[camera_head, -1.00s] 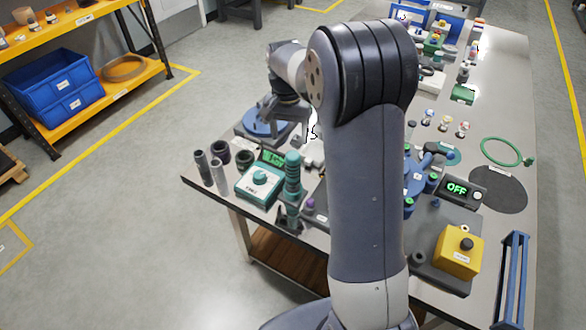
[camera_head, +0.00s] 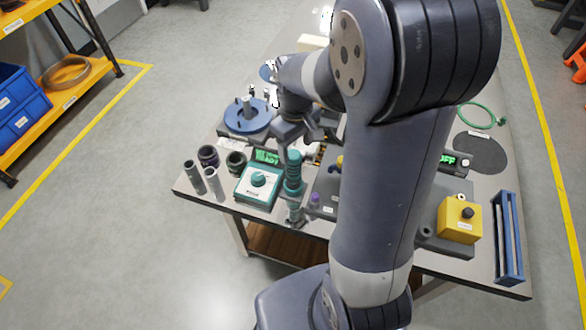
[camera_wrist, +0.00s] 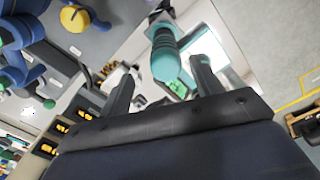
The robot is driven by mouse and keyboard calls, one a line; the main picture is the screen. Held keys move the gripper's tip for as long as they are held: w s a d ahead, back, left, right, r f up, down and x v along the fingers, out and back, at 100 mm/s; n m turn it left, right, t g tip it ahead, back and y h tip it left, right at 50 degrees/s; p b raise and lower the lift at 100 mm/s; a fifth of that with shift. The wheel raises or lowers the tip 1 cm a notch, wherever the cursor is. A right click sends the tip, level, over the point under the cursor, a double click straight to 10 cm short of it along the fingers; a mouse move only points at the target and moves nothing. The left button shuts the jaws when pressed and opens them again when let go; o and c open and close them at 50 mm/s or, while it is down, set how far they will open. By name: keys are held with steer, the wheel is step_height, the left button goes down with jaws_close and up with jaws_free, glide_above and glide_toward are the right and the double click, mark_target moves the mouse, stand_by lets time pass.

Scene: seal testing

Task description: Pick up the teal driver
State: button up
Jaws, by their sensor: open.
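The teal driver (camera_head: 293,178) stands upright near the front edge of the table, its ribbed teal handle above a grey lower part. My gripper (camera_head: 297,143) is open, just behind and above the driver's top in the head view. In the wrist view, the driver's rounded teal end (camera_wrist: 166,62) shows between the two spread fingers of my gripper (camera_wrist: 162,70), with nothing clamped. Whether a finger touches it cannot be told.
A teal box with a dial (camera_head: 257,187) stands close left of the driver. Grey tubes (camera_head: 214,184) stand further left, and a blue round fixture (camera_head: 247,115) is behind. A yellow box (camera_head: 459,220) and blue rack (camera_head: 508,238) are at right.

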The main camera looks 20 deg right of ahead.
mark_target(294, 164)
steer(key=shift+s+a+f, duration=0.1)
steer(key=shift+a+f, duration=0.05)
steer(key=shift+f, duration=1.65)
steer(key=shift+s+a+f, duration=0.1)
steer(key=shift+a+f, duration=0.05)
steer(key=shift+f, duration=1.6)
steer(key=shift+c, duration=0.2)
steer(key=shift+w, duration=0.1)
steer(key=c, duration=1.1)
steer(key=shift+r, duration=0.1)
